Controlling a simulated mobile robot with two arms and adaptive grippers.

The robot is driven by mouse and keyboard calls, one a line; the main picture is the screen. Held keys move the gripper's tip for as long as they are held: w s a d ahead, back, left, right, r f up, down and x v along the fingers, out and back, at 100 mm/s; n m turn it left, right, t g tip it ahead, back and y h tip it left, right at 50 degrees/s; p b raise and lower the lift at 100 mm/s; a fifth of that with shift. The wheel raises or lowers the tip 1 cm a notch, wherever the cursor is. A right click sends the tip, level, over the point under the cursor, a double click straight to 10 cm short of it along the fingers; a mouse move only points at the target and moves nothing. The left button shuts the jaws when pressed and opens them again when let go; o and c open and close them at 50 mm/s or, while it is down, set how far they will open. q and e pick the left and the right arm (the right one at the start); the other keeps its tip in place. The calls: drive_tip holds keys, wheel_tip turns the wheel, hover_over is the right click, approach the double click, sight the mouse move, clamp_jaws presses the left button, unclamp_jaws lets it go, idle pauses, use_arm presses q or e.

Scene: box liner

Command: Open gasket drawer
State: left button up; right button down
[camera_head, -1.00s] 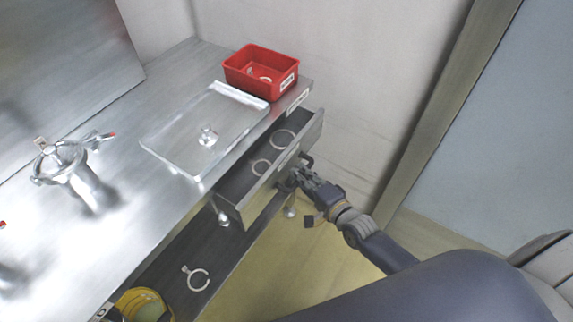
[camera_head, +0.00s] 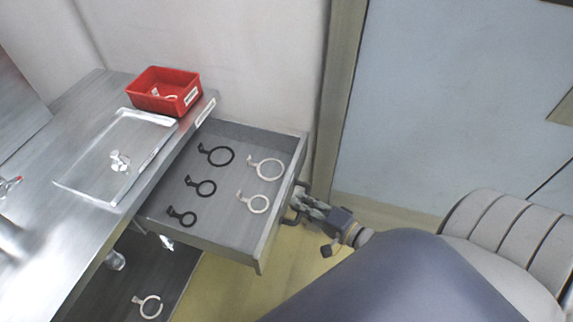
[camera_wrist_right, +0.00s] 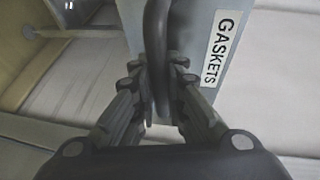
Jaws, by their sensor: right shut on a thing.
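The gasket drawer (camera_head: 225,232) is pulled far out from under the steel counter in the head view. Black and white ring gaskets with tabs lie inside it, such as a black one (camera_head: 217,155) and a white one (camera_head: 265,168). My right gripper (camera_head: 296,208) is at the drawer's front. In the right wrist view the fingers (camera_wrist_right: 161,85) are shut on the dark drawer handle (camera_wrist_right: 156,45). A white label reading "GASKETS" (camera_wrist_right: 216,48) is on the drawer front beside it.
A red bin (camera_head: 165,92) and a clear tray (camera_head: 110,160) stand on the steel counter (camera_head: 50,135). A lower shelf (camera_head: 110,290) holds a white ring gasket (camera_head: 149,306). A wall and a grey door (camera_head: 450,100) are behind.

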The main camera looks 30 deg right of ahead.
use_arm(q)
drive_tip(key=shift+s+d+r, duration=0.1)
drive_tip(key=shift+s+d, duration=0.05)
drive_tip(key=shift+s, duration=0.1)
use_arm(e)
drive_tip(key=shift+s+d, duration=0.75)
drive_tip(key=shift+s, duration=0.25)
drive_tip(key=c, duration=1.6)
unclamp_jaws()
use_arm(q)
drive_tip(key=shift+d, duration=0.1)
drive_tip(key=shift+w, duration=0.1)
use_arm(e)
drive_tip(key=shift+s, duration=0.1)
drive_tip(key=v, duration=1.1)
drive_tip(key=shift+s, duration=0.4)
drive_tip(key=shift+d, duration=0.15)
